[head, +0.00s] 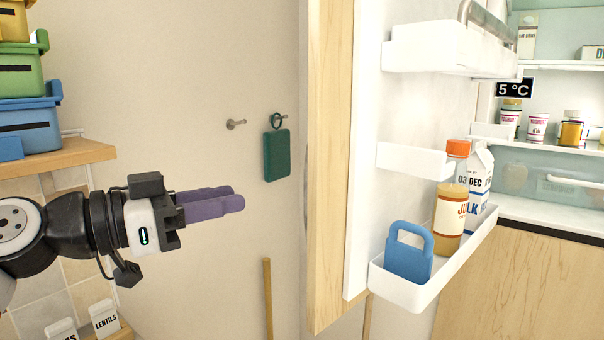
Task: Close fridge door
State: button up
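The fridge door (330,150) stands open, its pale wood outer panel edge-on in the middle of the head view. Its white inner side faces right and carries shelves. The open fridge (550,180) is at the right, its lit interior showing. My gripper (238,198), with purple fingers, is left of the door, on its outer side. The fingers point right towards the door and appear clear of it. They overlap from this side, so the gap between them is hidden.
The lower door shelf (410,290) holds a blue padlock-shaped item (408,252), a juice bottle (451,205) and a milk carton (478,180). A green board (277,155) hangs on the wall behind. Stacked bins (25,125) stand on a wooden shelf (60,157) at left.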

aim_at(306, 183)
jog(key=p+x, duration=0.3)
jog(key=x, duration=1)
jog(key=shift+w+d+r, duration=0.1)
jog(key=shift+d+r, duration=0.05)
jog(key=shift+d, duration=0.25)
grip_shut()
